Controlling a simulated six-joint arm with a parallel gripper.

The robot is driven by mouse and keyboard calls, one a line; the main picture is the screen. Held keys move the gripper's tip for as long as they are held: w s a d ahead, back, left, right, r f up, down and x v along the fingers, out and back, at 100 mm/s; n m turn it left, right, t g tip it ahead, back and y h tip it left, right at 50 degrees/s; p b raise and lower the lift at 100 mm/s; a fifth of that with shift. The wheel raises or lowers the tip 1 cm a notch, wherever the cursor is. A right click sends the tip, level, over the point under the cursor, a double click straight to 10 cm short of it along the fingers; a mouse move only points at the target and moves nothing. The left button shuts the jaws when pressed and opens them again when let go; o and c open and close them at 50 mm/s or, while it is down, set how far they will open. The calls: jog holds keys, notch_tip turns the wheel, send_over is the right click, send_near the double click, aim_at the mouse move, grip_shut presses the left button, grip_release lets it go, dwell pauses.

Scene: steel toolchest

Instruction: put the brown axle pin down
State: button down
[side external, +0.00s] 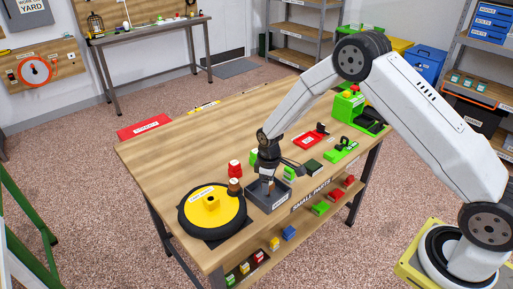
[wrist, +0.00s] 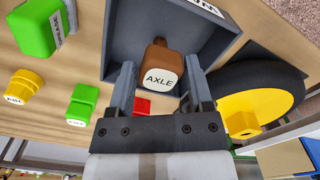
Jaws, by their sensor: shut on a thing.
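The brown axle pin (wrist: 159,56), labelled AXLE, is between the fingers of my gripper (wrist: 159,76) in the wrist view. My gripper is shut on it. A grey open tray (wrist: 211,42) lies behind the pin in that view. In the side external view my gripper (side external: 267,178) points down over the grey tray (side external: 282,201) near the table's front edge. The pin's lower end and whether it touches the tray floor cannot be told.
A black wheel with a yellow hub (side external: 211,203) lies left of the tray, with a brown piece (side external: 234,187) and a red piece (side external: 235,168) near it. Green and red parts stand to the right. The table's back left (side external: 190,130) is mostly clear.

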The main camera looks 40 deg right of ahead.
jog(key=shift+f, duration=0.15)
grip_release()
notch_tip(320, 180, up, 12)
dwell(0.8)
dwell(0.5)
jog(key=s+r+m+t, duration=0.1)
jog(key=s+r+m, duration=0.1)
jog(key=s, duration=0.8)
jog(key=s+r+m+t, duration=0.1)
jog(key=s+r+m, duration=0.2)
jog(key=s, duration=0.8)
jog(key=shift+m+t, duration=0.3)
jog(key=shift+m, duration=0.3)
